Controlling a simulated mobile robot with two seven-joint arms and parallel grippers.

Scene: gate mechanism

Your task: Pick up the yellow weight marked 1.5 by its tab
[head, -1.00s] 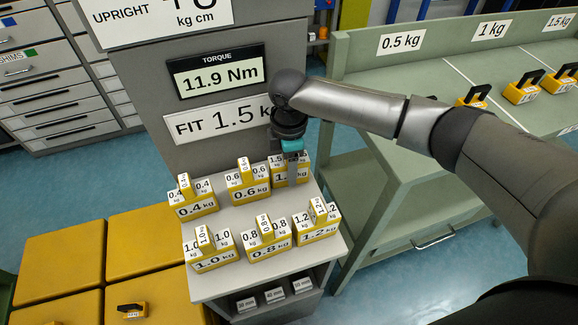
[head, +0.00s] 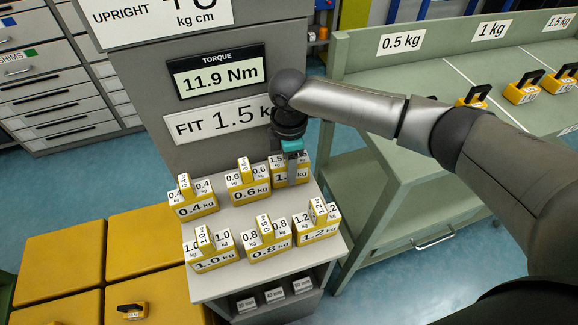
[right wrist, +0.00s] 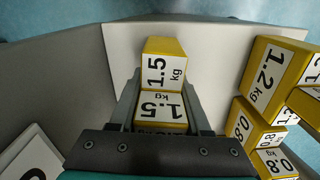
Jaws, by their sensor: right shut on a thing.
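The yellow weight marked 1.5 (head: 280,178) stands at the back right of the grey stand's top in the head view. It is partly hidden by my right gripper (head: 291,170), which points down onto it from above. In the right wrist view the weight (right wrist: 164,68) shows white 1.5 kg labels. The fingers of my right gripper (right wrist: 160,100) lie on both sides of its raised tab and are shut on it. I cannot see any gap between the weight and the stand. My left gripper is not in view.
The 0.6 weight (head: 247,190) is close on the left and the 1.2 weight (head: 318,228) is in front. Other yellow weights share the stand top (head: 225,215). A panel reading FIT 1.5 (head: 215,122) rises behind. A green bench (head: 400,85) stands to the right.

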